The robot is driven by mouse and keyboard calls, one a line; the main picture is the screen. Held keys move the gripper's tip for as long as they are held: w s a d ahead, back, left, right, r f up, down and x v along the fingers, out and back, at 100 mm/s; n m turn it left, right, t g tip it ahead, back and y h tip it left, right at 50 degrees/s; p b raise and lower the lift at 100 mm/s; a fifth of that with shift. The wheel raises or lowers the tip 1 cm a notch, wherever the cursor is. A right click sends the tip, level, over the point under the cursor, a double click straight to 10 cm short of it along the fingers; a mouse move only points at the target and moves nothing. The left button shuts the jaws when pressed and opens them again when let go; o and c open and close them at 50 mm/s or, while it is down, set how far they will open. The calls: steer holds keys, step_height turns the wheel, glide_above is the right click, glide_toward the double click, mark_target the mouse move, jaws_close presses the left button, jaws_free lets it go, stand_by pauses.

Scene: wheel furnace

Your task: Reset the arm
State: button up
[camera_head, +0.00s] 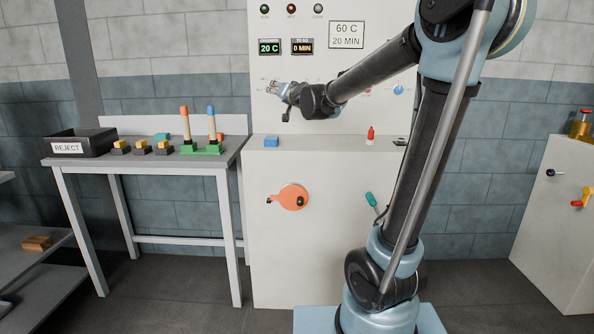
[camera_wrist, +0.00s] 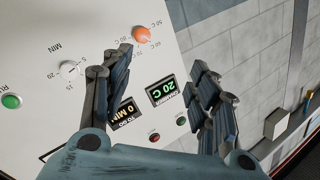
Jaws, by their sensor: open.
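My arm rises from the base at the lower right of the head view and bends left across the front of a white furnace panel (camera_head: 300,70). My gripper (camera_head: 279,91) is at the panel's left side, near its dials. In the wrist view my gripper (camera_wrist: 165,85) has its two fingers spread apart with nothing between them. Behind the fingers are an orange temperature knob (camera_wrist: 141,34), a white minute dial (camera_wrist: 69,69), a 20 C display (camera_wrist: 161,90) and a 0 MIN display (camera_wrist: 124,113). I cannot tell whether a fingertip touches the panel.
A sign (camera_head: 346,35) reads 60 C, 20 MIN. An orange round door (camera_head: 292,197) is below. The left table (camera_head: 80,163) carries a REJECT bin (camera_head: 82,142), blocks and two pegs. A cabinet (camera_head: 560,220) stands right.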

steer(key=s+d+f+g+h, duration=0.2)
steer(key=s+d+f+g, duration=0.2)
steer(key=s+d+f, duration=0.4)
steer(key=s+d+f+n+g+h, duration=0.1)
steer(key=s+d+f+g+h, duration=0.1)
steer(key=s+d+f+g, duration=0.3)
steer(key=s+d+f+n+g+h, duration=0.1)
steer(key=s+d+f+g+h, duration=0.2)
steer(key=s+d+f, duration=0.9)
steer(key=s+f+g, duration=0.1)
steer(key=s+f, duration=0.5)
steer(key=s, duration=0.3)
steer(key=s+f+g, duration=0.1)
steer(key=s+f, duration=0.5)
steer(key=s, duration=0.3)
steer(key=shift+s+d, duration=0.3)
steer(key=shift+d, duration=0.05)
steer(key=shift+f, duration=0.1)
steer(key=shift+w+f, duration=0.2)
steer(key=shift+w, duration=0.3)
